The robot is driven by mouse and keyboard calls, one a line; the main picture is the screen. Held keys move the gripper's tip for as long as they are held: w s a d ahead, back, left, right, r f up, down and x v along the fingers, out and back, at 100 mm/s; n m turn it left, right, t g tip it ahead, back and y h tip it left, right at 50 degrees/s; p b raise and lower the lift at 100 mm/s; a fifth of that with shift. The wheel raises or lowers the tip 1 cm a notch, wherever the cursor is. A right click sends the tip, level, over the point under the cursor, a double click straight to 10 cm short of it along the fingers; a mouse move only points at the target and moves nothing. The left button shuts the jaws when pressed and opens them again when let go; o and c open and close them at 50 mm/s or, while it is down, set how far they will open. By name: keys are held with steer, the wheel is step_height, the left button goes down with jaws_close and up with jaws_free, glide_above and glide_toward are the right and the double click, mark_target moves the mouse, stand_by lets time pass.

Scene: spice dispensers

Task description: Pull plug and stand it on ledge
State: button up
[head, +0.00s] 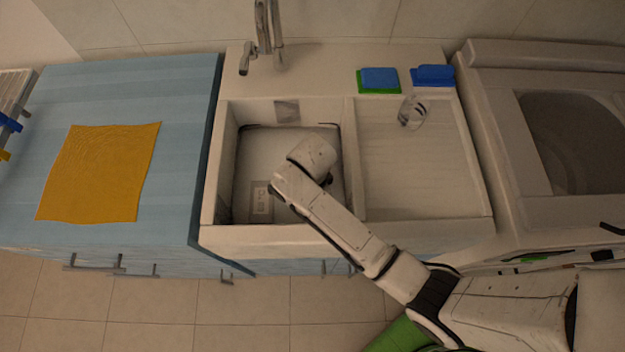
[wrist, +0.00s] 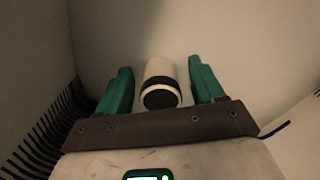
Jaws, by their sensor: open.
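In the wrist view, a short cream cylinder with a black band and dark round end, which looks like the plug (wrist: 160,80), is between the green fingers of my gripper (wrist: 160,72). The fingers are open, with a gap visible on each side of it. What it is fixed to cannot be made out. In the head view, my arm reaches into the left sink basin (head: 225,165); the plug and fingertips are hidden there. The pale ledge (head: 325,60) runs along the back of the sink, with bare room right of the faucet.
A faucet (head: 263,35) rises behind the basin. Green (head: 363,88) and blue (head: 432,75) sponges lie at the back right. A clear glass (head: 411,111) is on the drainboard (head: 420,175). Basin walls surround my gripper; black bristles (wrist: 40,135) show at left in the wrist view.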

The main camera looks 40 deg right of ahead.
steer(key=shift+f, duration=0.7)
steer(key=shift+c, duration=0.2)
steer(key=c, duration=1.1)
steer(key=o, duration=0.5)
steer(key=c, duration=0.4)
steer(key=shift+c, duration=0.2)
steer(key=shift+r+p, duration=1.55)
steer(key=shift+p, duration=0.4)
